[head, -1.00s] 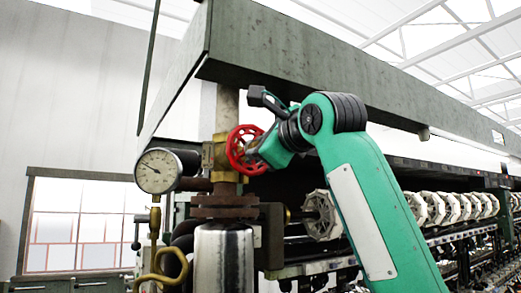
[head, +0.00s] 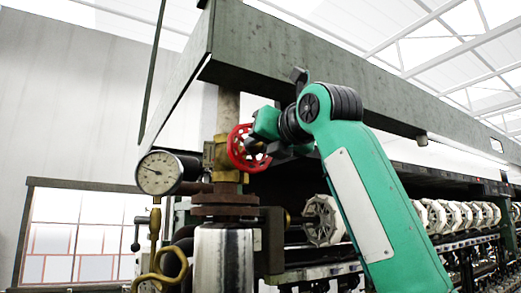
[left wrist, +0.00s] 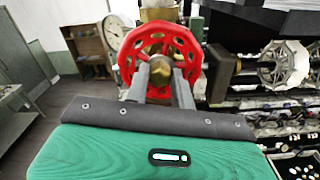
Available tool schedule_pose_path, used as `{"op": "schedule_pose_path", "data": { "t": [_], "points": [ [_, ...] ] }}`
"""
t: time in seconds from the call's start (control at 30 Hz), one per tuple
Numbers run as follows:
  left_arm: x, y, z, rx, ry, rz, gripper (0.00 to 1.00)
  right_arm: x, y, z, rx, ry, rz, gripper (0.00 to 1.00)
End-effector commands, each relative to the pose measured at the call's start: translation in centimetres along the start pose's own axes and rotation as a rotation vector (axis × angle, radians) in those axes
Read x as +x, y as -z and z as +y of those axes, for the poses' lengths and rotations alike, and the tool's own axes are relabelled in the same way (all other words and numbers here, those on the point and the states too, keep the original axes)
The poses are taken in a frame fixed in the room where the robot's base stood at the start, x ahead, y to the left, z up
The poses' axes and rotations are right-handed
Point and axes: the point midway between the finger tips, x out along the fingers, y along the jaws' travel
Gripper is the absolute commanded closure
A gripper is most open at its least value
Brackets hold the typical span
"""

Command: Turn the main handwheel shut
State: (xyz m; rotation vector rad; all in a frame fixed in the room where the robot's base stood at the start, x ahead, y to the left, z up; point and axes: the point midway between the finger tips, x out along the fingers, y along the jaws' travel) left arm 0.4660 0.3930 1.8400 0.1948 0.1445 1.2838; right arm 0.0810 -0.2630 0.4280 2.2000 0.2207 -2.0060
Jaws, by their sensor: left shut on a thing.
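The red spoked main handwheel (head: 234,150) stands upright on a brass valve body (head: 219,158) on a vertical pipe, near the middle of the head view. In the left wrist view the handwheel (left wrist: 193,56) faces me, with its brass hub (left wrist: 160,68) at the centre. My left gripper (head: 252,148) reaches the wheel from the right and is shut on it. In the left wrist view the two grey fingers (left wrist: 160,80) stand in front of the wheel, at the hub and lower part; the exact contact is hard to see. My right gripper is not in view.
A round pressure gauge (head: 159,172) stands left of the valve. A dark beam (head: 300,60) runs overhead close above my arm. Rusty flanges (head: 224,205) and a metal cylinder (head: 224,255) are below. A row of pale reels (head: 440,215) lies to the right.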

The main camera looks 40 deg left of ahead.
Motion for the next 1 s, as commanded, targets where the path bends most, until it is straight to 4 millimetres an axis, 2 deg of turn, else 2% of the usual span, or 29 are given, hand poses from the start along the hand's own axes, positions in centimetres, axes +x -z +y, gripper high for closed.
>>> {"op": "schedule_pose_path", "data": {
  "t": [0.53, 0.7, 0.87, 0.9, 0.97, 1.0],
  "points": [
    [0.1, 0.3, -0.1, 0.632, 0.002, 0.002, 0.99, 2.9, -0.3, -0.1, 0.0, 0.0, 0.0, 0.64],
    [0.1, 0.2, 0.0, 0.718, 0.001, 0.003, 0.99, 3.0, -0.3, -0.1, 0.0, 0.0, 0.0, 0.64],
    [0.1, 0.1, 0.0, 0.721, 0.001, 0.003, 0.99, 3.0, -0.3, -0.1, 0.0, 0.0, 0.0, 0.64],
    [0.1, 0.1, 0.0, 0.721, 0.001, 0.002, 0.74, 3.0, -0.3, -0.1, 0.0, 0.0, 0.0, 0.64],
    [0.1, 0.1, 0.0, 0.72, 0.001, 0.002, 0.62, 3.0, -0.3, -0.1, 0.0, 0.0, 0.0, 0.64],
    [0.1, 0.1, 0.0, 0.72, 0.001, 0.002, 0.6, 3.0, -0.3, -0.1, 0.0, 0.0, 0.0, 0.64]
  ]
}}
